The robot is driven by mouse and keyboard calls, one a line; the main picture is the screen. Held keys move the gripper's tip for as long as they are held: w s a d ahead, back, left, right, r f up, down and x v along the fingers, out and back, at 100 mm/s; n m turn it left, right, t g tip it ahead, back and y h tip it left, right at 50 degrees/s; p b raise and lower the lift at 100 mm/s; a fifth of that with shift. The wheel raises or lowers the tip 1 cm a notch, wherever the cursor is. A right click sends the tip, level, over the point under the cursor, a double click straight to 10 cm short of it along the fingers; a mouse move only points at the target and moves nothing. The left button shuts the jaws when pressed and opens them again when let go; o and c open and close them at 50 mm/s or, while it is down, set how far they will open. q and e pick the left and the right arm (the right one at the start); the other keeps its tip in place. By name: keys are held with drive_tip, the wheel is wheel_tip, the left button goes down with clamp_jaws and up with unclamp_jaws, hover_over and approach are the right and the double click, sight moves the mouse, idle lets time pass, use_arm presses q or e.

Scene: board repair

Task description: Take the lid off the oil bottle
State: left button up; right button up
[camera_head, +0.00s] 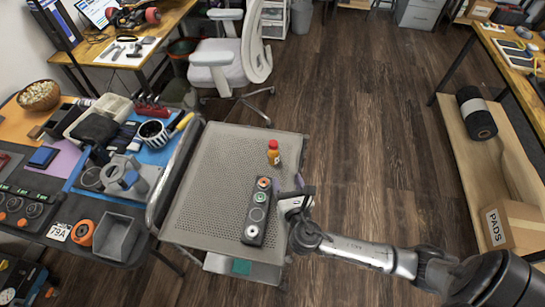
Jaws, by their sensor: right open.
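A small orange-yellow oil bottle (273,157) with a red lid (273,145) stands upright near the right edge of the perforated grey cart top (215,170). The lid is on the bottle. My right gripper (292,193) is at the cart's right edge, nearer to me than the bottle and apart from it. It is open and appears empty; its fingertips are small and hard to make out. My left gripper is not in view.
A dark holder with several round parts (251,232) lies on the cart, just left of my right gripper. A cluttered workbench (140,225) stands close on the left. The cart's left half is clear. A shelf with a box (512,225) is at right.

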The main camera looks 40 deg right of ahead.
sight(275, 149)
drive_tip(key=shift+w+n, duration=0.35)
drive_tip(key=shift+n, duration=0.25)
drive_tip(key=shift+t, duration=0.4)
drive_tip(key=b+x, duration=0.1)
drive_tip(key=x, duration=0.7)
drive_tip(key=shift+w, duration=0.2)
drive_tip(key=shift+b+x, duration=0.75)
drive_tip(key=shift+x, duration=1.9)
clamp_jaws()
